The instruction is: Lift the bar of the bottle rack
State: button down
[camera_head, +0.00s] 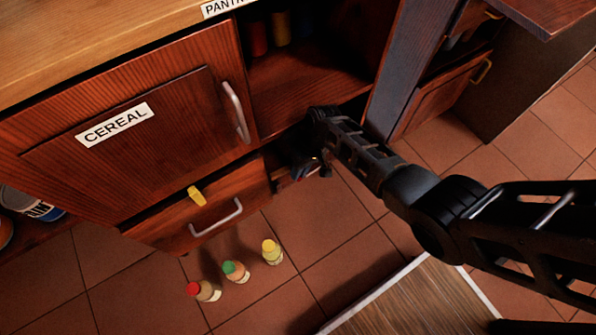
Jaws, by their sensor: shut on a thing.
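My gripper (310,168) is low in the open part of the cabinet, right of the lower drawer, and points down and to the left. It is shut on what seems to be the bar of the bottle rack; the bar and the contact are mostly hidden by the gripper and shadow.
The cereal door (120,140) and the lower drawer (200,212), with a yellow clip (197,195), are left of my gripper. An upright panel (408,65) stands close right of the opening. A mat (420,300) lies on the tiled floor.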

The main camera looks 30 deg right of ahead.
jog(key=r, duration=0.1)
jog(key=d+r+y+p, duration=0.1)
jog(key=r, duration=0.1)
jog(key=shift+r, duration=0.25)
jog(key=c, duration=1.1)
grip_release()
jog(key=d+r, duration=0.1)
jog(key=d, duration=1.1)
jog(key=shift+d, duration=0.3)
